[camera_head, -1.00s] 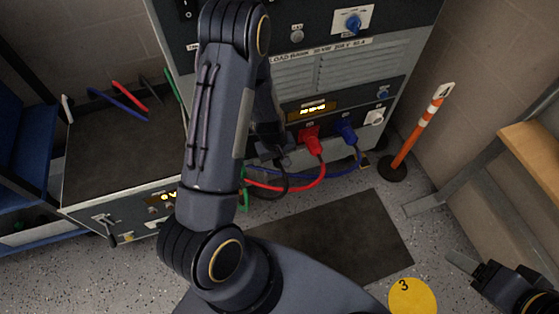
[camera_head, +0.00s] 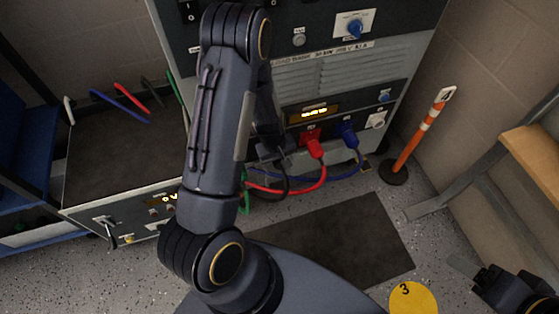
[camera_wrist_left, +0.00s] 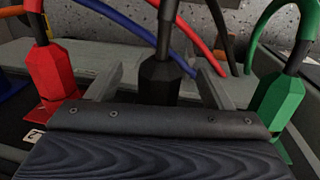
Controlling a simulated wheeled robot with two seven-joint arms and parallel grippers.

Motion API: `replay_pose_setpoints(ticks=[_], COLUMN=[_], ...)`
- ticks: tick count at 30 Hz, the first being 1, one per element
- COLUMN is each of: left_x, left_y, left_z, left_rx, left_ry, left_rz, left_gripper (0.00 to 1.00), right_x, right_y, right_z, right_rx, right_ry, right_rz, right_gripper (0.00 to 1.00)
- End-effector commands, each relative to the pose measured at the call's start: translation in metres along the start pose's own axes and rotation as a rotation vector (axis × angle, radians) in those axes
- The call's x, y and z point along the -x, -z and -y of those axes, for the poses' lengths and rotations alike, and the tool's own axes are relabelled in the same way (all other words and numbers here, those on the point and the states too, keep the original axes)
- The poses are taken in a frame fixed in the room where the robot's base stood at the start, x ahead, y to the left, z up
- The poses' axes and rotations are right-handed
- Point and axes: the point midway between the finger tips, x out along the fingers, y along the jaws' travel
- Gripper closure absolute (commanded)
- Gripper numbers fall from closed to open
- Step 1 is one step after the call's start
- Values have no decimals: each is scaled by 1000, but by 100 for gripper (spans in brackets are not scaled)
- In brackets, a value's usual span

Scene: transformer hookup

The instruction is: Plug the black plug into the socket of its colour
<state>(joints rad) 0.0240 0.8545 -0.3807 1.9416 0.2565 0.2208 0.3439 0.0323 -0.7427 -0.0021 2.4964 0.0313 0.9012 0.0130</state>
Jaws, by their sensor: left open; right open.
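The black plug (camera_wrist_left: 166,78) stands in the left wrist view with its cable rising from the top. My left gripper (camera_wrist_left: 158,88) is open, one finger on each side of the plug with gaps showing. The plug's lower end is hidden behind the gripper body, so I cannot tell whether it is seated. In the head view my left arm hides most of the gripper and the black plug. The black socket is not clearly visible. My right gripper (camera_head: 468,270) is open and empty at the lower right, far from the panel.
A red plug (camera_wrist_left: 50,76) and a green plug (camera_wrist_left: 277,100) flank the black one. In the head view, the red plug (camera_head: 316,149) and a blue plug (camera_head: 349,136) sit at the cabinet (camera_head: 290,90) front. An orange post (camera_head: 415,140) stands right; a dark mat (camera_head: 345,240) covers floor.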

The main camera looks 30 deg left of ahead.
Motion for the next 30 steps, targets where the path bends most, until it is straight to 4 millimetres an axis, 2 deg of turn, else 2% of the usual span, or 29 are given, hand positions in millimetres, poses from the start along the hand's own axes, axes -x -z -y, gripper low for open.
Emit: replay_pose_setpoints(ticks=[7, 30], left_x=[6, 53], left_y=[0, 0], left_z=[0, 0], left_rx=[0, 0], left_ry=[0, 0], left_rz=[0, 0], left_gripper=[26, 26], right_x=[4, 36], right_y=[2, 18], right_z=[2, 16], right_rx=[0, 0], right_ry=[0, 0], right_rz=[0, 0], right_gripper=[34, 34])
